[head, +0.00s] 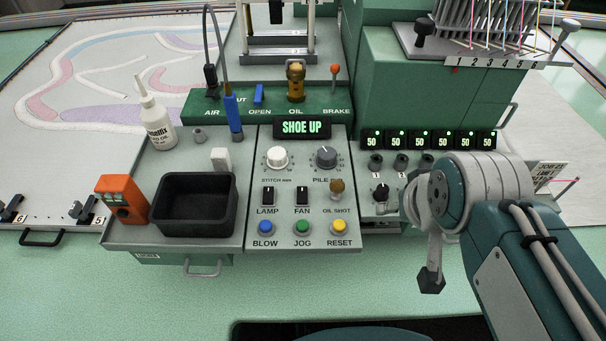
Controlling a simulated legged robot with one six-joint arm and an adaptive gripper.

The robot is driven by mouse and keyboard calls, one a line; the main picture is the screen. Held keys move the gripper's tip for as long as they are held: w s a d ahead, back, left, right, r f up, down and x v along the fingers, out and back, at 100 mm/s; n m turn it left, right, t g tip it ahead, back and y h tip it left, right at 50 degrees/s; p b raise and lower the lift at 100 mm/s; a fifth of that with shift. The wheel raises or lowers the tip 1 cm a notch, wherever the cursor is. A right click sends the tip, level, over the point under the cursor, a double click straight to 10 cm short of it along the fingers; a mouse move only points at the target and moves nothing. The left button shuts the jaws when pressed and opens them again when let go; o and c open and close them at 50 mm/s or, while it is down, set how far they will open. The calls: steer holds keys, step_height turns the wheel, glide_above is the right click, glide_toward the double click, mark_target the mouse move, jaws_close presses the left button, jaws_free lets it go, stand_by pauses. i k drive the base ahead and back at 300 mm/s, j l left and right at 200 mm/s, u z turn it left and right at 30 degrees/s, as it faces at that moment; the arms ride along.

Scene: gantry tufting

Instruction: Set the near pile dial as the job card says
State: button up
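The pile dial (326,157) is a dark grey round knob with a tick scale, at the upper right of the sloped control panel. Its label is partly hidden by the amber oil-shot knob (337,187), and its setting is too small to read. A white job card (551,176) with small print stands at the right, partly hidden by my arm; only part of its heading shows.
The white stitch dial (277,157) sits left of the pile dial, under a "SHOE UP" display (301,128). Lamp and fan switches and blow, jog and reset buttons lie below. A black bin (194,232), orange device (121,199) and oil bottle (158,124) stand left.

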mark_target(327, 159)
steer(key=l+z, duration=0.25)
steer(key=l, duration=0.3)
steer(key=l+z, duration=0.25)
steer(key=l, duration=0.3)
steer(key=l+u, duration=0.5)
